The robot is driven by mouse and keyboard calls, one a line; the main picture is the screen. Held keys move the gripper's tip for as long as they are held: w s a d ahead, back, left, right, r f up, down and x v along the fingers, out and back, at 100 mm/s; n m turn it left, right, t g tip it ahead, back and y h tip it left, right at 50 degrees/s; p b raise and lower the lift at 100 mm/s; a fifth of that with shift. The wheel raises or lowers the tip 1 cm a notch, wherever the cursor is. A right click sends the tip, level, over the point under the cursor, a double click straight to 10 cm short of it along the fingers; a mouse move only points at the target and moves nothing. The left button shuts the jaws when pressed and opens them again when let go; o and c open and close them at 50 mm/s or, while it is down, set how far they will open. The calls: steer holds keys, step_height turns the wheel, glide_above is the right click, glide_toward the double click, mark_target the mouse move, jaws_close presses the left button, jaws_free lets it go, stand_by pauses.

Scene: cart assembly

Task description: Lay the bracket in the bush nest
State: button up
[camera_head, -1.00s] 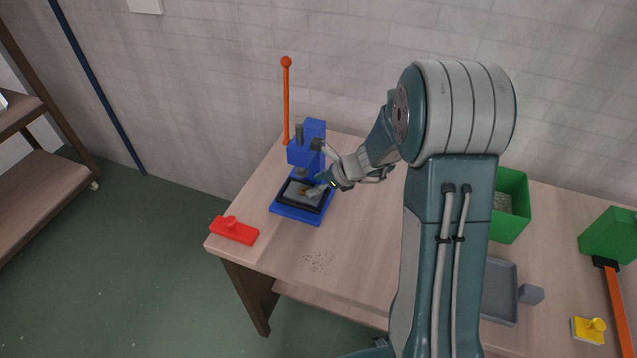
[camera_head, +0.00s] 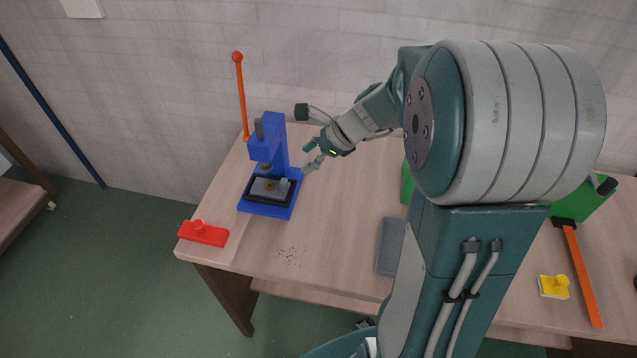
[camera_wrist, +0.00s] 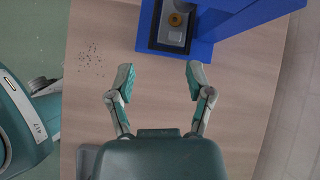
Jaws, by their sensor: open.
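The grey bracket (camera_head: 264,187) lies in the black-rimmed nest (camera_head: 252,197) on the base of the blue press (camera_head: 278,152). A small raised grey tab shows at its right end. A brass-coloured bush (camera_head: 269,186) shows on it; in the wrist view the bush (camera_wrist: 176,19) sits inside the dark frame, with the grey bracket (camera_wrist: 175,37) around it. I cannot tell whether the bracket is fully seated. My gripper (camera_head: 309,157) is open and empty, to the right of the nest and apart from it. Its spread fingers (camera_wrist: 160,74) have only bare table between them.
The press's orange lever (camera_head: 242,100) stands upright. A red knobbed block (camera_head: 203,234) lies at the table's front left. A grey tray (camera_head: 391,246), a yellow knobbed block (camera_head: 553,287) and a green container (camera_head: 580,204) are to the right. Dark specks (camera_head: 291,256) lie near the front edge.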

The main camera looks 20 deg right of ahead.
steer(key=s+a+r+n+h, duration=0.2)
steer(key=s+r+n+h, duration=0.1)
steer(key=s+n, duration=0.7)
steer(key=s+a+r+n+t+h, duration=0.1)
steer(key=s+a+r+n+h, duration=0.2)
steer(key=s+r+n, duration=0.3)
steer(key=s+n, duration=0.4)
steer(key=n, duration=0.2)
steer(key=shift+s+h, duration=0.25)
steer(key=shift+h, duration=0.15)
